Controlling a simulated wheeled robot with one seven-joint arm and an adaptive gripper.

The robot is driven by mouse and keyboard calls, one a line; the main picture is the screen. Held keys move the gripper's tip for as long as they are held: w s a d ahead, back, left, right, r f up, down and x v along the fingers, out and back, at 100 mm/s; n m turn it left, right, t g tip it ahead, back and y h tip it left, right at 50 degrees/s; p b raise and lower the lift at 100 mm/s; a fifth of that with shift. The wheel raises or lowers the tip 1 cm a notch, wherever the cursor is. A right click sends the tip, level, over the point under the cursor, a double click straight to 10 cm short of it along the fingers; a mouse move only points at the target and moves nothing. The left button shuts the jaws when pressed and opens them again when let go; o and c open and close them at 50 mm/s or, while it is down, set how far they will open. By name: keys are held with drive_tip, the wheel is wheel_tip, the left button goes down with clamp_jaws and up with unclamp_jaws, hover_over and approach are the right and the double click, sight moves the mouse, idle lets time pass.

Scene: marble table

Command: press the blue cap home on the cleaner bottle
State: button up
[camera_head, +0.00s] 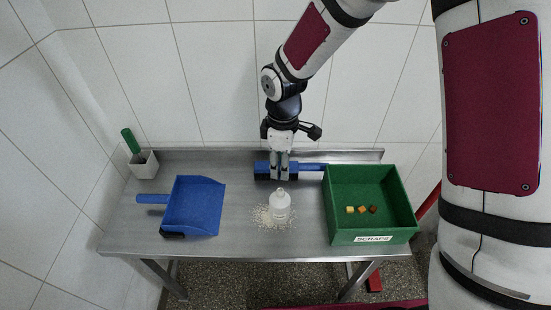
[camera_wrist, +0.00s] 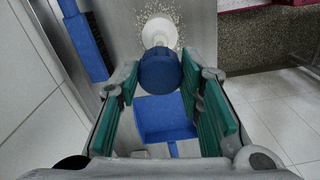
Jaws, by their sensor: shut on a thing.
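The white cleaner bottle (camera_head: 280,207) stands upright on the metal table in the head view. It also shows beyond the cap in the wrist view (camera_wrist: 159,27). My gripper (camera_head: 281,178) is above and slightly behind the bottle, fingers pointing down. In the wrist view its green-padded fingers (camera_wrist: 160,77) are shut on the blue cap (camera_wrist: 159,70), which lies between the fingertips. The cap covers part of the bottle's neck there, so I cannot tell whether cap and neck touch. In the head view I cannot make out the cap against the blue brush behind.
Pale crumbs (camera_head: 262,217) lie around the bottle. A blue brush (camera_head: 262,170) lies behind my gripper. A blue dustpan (camera_head: 195,205) is left. A green scraps bin (camera_head: 372,225) with small cubes is right. A white holder (camera_head: 144,164) with a green-handled tool stands back left.

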idle(0.3)
drive_tip(key=b, duration=0.2)
hover_over(281, 190)
drive_tip(key=shift+f, duration=2.9)
drive_tip(key=shift+f, duration=1.7)
drive_tip(key=o, duration=1)
wheel_tip(281, 190, up, 12)
